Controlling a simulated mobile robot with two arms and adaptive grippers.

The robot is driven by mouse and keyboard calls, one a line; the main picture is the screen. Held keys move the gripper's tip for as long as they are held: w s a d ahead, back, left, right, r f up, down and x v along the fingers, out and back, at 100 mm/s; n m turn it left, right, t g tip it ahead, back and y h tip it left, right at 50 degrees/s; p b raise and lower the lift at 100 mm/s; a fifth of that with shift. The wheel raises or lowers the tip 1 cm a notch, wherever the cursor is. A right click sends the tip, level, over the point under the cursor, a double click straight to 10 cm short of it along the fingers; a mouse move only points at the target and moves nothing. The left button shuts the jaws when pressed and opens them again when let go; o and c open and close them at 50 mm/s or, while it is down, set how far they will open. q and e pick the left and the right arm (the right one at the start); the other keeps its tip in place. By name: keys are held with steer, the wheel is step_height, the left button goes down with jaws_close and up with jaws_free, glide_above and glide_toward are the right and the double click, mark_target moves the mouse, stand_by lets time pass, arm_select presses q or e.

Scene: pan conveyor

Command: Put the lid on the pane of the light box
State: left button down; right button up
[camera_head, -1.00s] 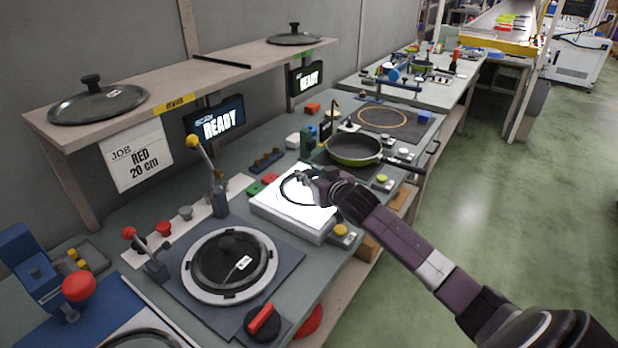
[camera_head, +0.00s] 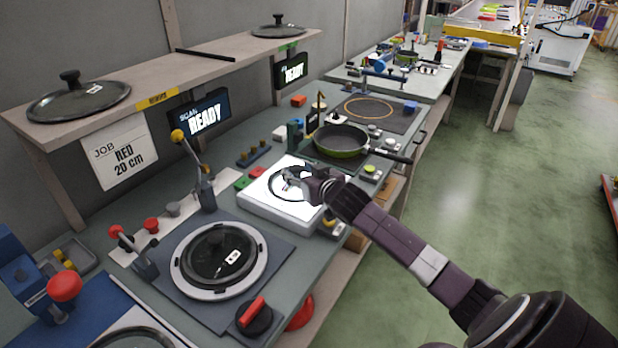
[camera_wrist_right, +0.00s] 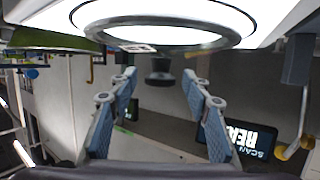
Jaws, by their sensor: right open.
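The light box (camera_head: 258,208) is a white box with a bright pane, on the bench in the middle of the head view. A clear lid with a dark rim (camera_head: 270,192) lies on the pane. In the right wrist view the lid's rim (camera_wrist_right: 160,46) shows against the bright pane, and its dark knob (camera_wrist_right: 160,71) is between my fingertips. My right gripper (camera_head: 291,178) is over the lid. In the wrist view its two blue-padded fingers (camera_wrist_right: 157,82) are open, with gaps on both sides of the knob. My left gripper is out of view.
A green pan (camera_head: 342,139) stands behind the light box. Another lid (camera_head: 218,256) sits in a ring at the front. Lids rest on the shelf (camera_head: 185,72) above. Levers with yellow (camera_head: 178,135) and red knobs stand to the left. The floor at right is clear.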

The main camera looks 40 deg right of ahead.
steer(key=v, duration=1)
steer(key=shift+s+a+r, duration=0.1)
steer(key=shift+s+r, duration=0.05)
steer(key=shift+s, duration=0.2)
